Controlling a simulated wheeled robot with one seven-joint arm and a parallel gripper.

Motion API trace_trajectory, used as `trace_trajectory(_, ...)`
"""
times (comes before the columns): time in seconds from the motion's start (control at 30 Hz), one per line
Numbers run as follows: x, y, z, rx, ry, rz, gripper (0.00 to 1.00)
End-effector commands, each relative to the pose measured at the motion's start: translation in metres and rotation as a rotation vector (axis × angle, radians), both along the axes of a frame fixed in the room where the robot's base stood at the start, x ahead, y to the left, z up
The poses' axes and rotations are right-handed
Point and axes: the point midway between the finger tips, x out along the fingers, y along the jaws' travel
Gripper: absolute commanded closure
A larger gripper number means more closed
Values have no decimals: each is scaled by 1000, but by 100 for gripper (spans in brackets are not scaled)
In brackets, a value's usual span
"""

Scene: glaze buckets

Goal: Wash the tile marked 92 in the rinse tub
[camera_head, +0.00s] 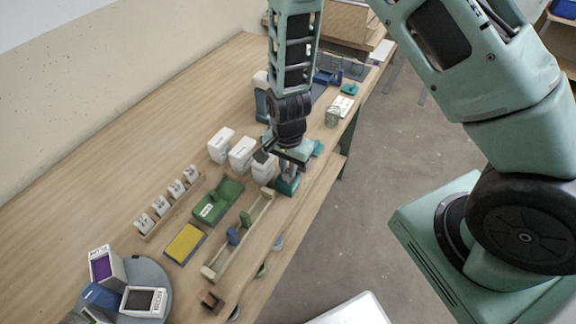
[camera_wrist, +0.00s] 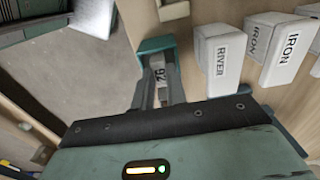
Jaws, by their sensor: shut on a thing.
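In the wrist view my gripper (camera_wrist: 160,92) is shut on a grey tile (camera_wrist: 160,75) whose marking reads as 92, turned sideways. The tile sits between the two fingers, over or in the mouth of a teal tub (camera_wrist: 156,44); I cannot tell how deep. In the head view the teal tub (camera_head: 287,187) stands at the near end of a row of white containers, with my gripper (camera_head: 289,168) pointing down at it. The tile is too small to make out there. The nearest white container (camera_wrist: 220,62) reads RIVER.
More white containers (camera_head: 241,153) stand left of the tub, close together. A green labelled block (camera_head: 217,203), a yellow pad (camera_head: 185,244), a wooden rack (camera_head: 214,270) and a row of small tagged pieces (camera_head: 160,205) lie nearer. A round grey stand (camera_head: 155,275) holds boxes. The table's right edge is close.

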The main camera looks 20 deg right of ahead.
Motion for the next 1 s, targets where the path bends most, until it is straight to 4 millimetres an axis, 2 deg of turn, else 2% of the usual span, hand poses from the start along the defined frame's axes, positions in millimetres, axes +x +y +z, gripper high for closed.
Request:
trace_trajectory(0.3,0,0,-6,0,0,1,100)
trace_trajectory(0.57,0,0,2,0,0,1,100)
trace_trajectory(0.87,0,0,-7,0,0,0,100)
trace_trajectory(1.0,0,0,-3,0,0,0,100)
